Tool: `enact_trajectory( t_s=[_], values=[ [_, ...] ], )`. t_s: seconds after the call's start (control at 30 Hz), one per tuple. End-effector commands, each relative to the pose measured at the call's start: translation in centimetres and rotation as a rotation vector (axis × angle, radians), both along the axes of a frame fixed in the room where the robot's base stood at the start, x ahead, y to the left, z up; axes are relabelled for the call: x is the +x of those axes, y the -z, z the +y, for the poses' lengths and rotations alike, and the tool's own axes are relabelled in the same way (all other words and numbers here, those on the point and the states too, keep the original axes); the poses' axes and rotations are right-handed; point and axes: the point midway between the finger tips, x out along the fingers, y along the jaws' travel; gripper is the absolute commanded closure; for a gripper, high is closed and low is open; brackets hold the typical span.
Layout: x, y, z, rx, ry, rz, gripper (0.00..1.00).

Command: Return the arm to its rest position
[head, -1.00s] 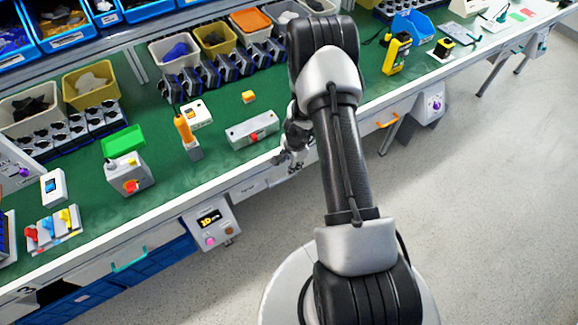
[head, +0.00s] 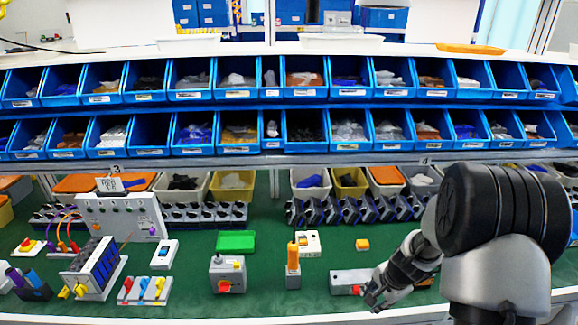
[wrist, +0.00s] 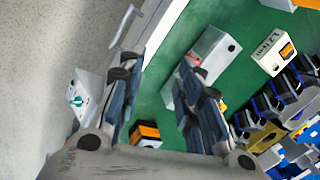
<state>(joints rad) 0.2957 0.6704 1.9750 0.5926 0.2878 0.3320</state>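My arm comes in at the lower right of the head view. My gripper (head: 374,294) hangs near the bench's front edge, by the right end of a long grey box with a red button (head: 347,284); whether they touch is not clear there. In the wrist view my gripper (wrist: 158,62) shows two fingers spread apart with nothing held between them. The grey box (wrist: 207,58) shows beyond the fingers and is partly covered by the right one. A grey rotary switch box with a red knob (head: 227,276) stands upright on the green bench, well left of my gripper.
An orange-handled upright tool (head: 293,262), a white box (head: 307,243) and a small yellow block (head: 362,244) stand near the grey box. A green tray (head: 235,241) lies behind the switch box. Blue bin rows (head: 240,146) rise at the back.

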Motion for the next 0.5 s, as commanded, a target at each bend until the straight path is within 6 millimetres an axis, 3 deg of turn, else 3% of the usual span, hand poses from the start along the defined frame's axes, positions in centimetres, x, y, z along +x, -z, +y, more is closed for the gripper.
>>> enact_trajectory(
  t_s=[0.03,0.2,0.37,0.5],
  values=[
    [-0.2,-3.3,1.3,-0.011,-0.070,-0.026,0.68],
    [-3.1,-12.1,5.2,-0.060,-0.311,-0.077,0.68],
    [-7.8,-18.7,8.3,-0.127,-0.525,-0.115,0.68],
    [-12.9,-22.9,10.1,-0.204,-0.699,-0.138,0.68]
  ],
)
